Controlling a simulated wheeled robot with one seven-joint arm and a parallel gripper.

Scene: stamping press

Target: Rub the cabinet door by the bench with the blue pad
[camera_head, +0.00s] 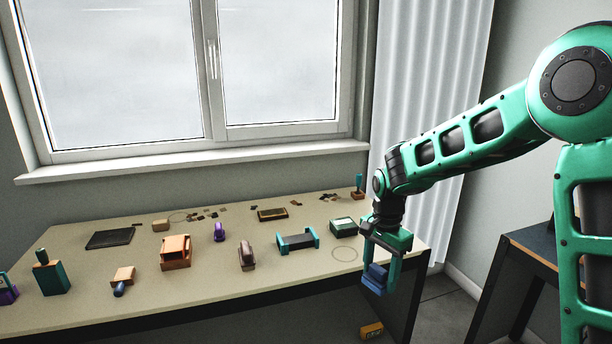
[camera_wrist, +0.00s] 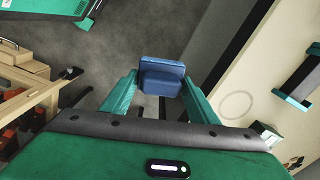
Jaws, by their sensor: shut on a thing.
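My gripper (camera_head: 380,272) is shut on the blue pad (camera_head: 374,280) just off the right front corner of the bench (camera_head: 205,288). In the wrist view the blue pad (camera_wrist: 162,76) sits between the two green fingers, with grey floor beyond it. The bench top (camera_wrist: 250,75) shows to the right there. I cannot make out a cabinet door in either view.
The bench carries several items, among them an orange block (camera_head: 175,252), a teal-ended holder (camera_head: 297,241) and a green box (camera_head: 343,228). A dark table (camera_head: 545,247) stands at the right. Wooden shelving (camera_wrist: 30,95) shows at left in the wrist view. A yellow-orange box (camera_head: 371,331) is low below the bench.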

